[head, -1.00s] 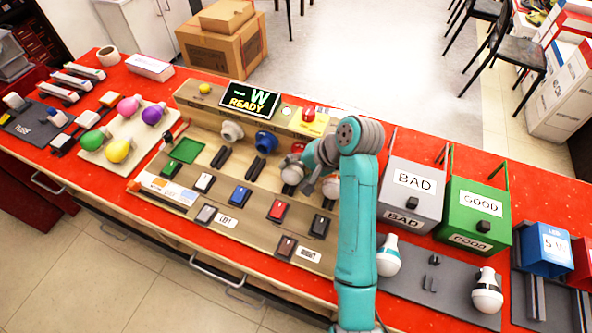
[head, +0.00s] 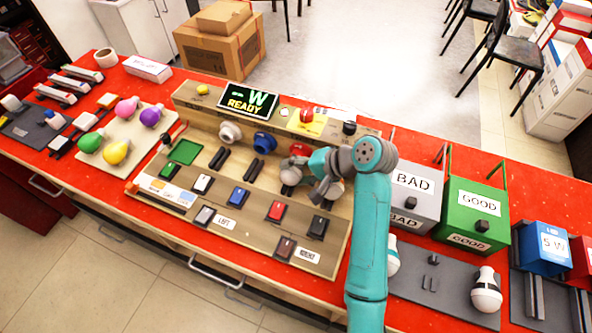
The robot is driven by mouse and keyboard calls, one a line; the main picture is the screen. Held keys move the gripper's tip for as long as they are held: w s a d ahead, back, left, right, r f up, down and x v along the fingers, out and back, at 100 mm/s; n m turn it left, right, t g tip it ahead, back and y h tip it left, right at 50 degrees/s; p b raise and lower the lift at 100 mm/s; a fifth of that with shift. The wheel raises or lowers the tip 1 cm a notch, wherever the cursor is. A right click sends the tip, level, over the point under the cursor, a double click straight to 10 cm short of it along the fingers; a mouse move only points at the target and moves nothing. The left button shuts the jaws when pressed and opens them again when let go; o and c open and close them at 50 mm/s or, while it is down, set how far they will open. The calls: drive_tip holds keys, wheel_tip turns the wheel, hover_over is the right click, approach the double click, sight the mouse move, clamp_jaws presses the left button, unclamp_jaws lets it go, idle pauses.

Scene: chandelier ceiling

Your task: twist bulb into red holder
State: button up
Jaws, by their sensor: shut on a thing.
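The red holder (head: 299,149) is on the raised back part of the wooden test panel, right of the blue holder. A bulb with a white globe (head: 290,177) is just below and in front of it. My gripper (head: 312,183) reaches in from the right and is shut on the bulb. The bulb's base and its contact with the holder are hard to make out. My arm covers the panel's right end. Another whitish round part shows beside my gripper, mostly hidden.
A white holder (head: 230,132) and a blue holder (head: 264,140) sit to the left. The display (head: 247,98) reads "W READY". Grey BAD (head: 415,183) and green GOOD (head: 478,212) boxes stand right. A white bulb (head: 486,290) rests on the grey mat. Coloured bulbs lie far left.

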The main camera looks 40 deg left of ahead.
drive_tip(key=shift+y, duration=0.6)
drive_tip(key=o, duration=1.2)
drive_tip(key=shift+f, duration=0.1)
drive_tip(key=shift+d, duration=0.1)
drive_tip(key=v, duration=1.1)
drive_tip(key=shift+w+d, duration=0.15)
drive_tip(key=shift+w, duration=0.1)
drive_tip(key=shift+d+r, duration=0.2)
drive_tip(key=shift+r, duration=0.1)
